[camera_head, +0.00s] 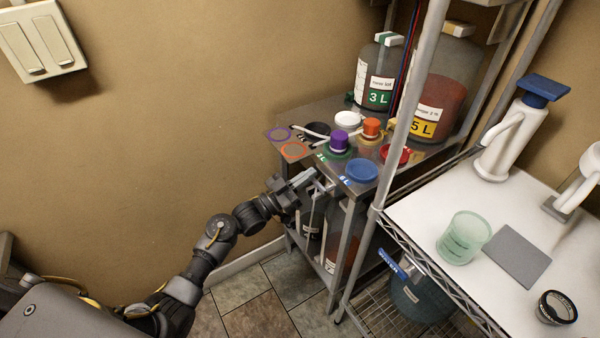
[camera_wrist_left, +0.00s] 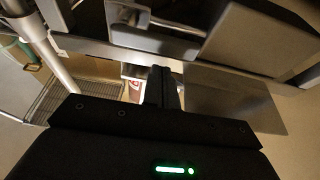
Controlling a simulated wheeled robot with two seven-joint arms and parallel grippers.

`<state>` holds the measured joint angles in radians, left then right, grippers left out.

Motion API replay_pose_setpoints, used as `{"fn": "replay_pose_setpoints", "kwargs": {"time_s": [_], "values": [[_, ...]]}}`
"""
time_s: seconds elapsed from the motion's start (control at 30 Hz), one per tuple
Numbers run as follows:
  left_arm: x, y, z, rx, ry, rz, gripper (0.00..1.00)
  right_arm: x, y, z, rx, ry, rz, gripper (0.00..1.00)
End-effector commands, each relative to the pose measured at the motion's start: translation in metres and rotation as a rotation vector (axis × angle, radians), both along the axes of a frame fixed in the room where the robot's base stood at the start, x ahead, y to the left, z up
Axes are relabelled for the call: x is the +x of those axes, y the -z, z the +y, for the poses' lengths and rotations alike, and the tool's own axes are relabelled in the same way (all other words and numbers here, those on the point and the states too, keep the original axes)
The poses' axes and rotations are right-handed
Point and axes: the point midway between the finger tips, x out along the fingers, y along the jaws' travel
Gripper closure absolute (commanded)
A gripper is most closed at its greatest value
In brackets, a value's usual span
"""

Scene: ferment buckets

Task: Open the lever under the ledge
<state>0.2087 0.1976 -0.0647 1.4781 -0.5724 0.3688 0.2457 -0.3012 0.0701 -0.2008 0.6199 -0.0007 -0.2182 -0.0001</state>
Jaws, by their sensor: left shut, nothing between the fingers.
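The steel ledge (camera_head: 312,112) is the top of a metal stand against the wall. My left gripper (camera_head: 308,186) is shut and empty at the ledge's front left edge, just below its top. A bright metal piece (camera_head: 325,186), probably the lever, shows right beside the fingers. In the left wrist view the shut fingers (camera_wrist_left: 162,84) point at the underside of the ledge, and a silver bar-like handle (camera_wrist_left: 160,22) lies beyond them. I cannot tell whether the fingers touch it. The lever's full shape is partly hidden in the head view. My right gripper is not in view.
Several coloured caps, including a blue lid (camera_head: 361,171) and a purple cap (camera_head: 338,141), sit on the ledge. Large labelled jugs (camera_head: 379,75) stand behind. A wire shelf post (camera_head: 408,110) rises close on the right. Floor tiles (camera_head: 258,318) are clear below.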

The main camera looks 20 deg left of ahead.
Motion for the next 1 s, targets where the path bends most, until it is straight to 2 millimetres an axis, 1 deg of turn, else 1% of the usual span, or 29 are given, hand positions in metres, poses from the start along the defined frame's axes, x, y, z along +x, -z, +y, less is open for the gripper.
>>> {"fn": "replay_pose_setpoints", "kwargs": {"time_s": [0.1,0.23,0.53,1.0], "values": [[0.0,0.009,0.0,-0.001,0.0,0.001,1.0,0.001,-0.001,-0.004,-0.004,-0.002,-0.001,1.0],[0.0,0.013,0.0,0.0,0.0,-0.001,1.0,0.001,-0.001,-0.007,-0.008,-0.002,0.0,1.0],[0.0,0.013,0.0,0.0,0.001,-0.001,1.0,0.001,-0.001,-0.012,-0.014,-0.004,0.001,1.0],[0.0,0.016,0.001,-0.056,0.0,0.044,1.0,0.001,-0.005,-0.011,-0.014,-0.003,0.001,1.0]]}}
